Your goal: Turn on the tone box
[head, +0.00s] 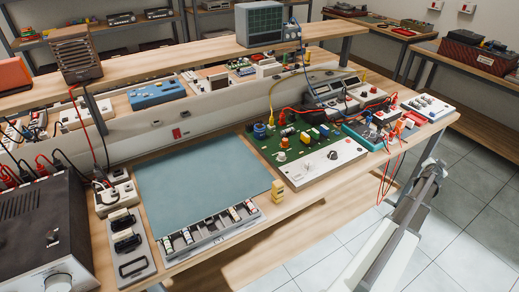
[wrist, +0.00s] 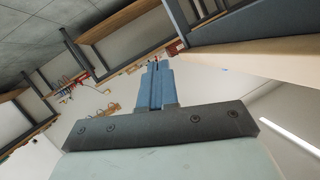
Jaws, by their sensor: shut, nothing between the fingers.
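No thing in view is plainly labelled as the tone box. One candidate is the green circuit board (head: 268,150) with a white front panel (head: 318,171) carrying a dark knob and a small switch, right of the bench's middle. Another is the dark metal box (head: 42,225) with a silver knob at the left front. I cannot tell whether either is on. My gripper (head: 437,168) is off the bench's right front edge, over the floor, apart from both. In the wrist view my gripper's blue fingers (wrist: 156,66) are together and empty.
A blue-green mat (head: 195,180) covers the bench's middle. Red cables (head: 392,180) hang over the edge near my gripper. A raised shelf (head: 200,55) runs behind.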

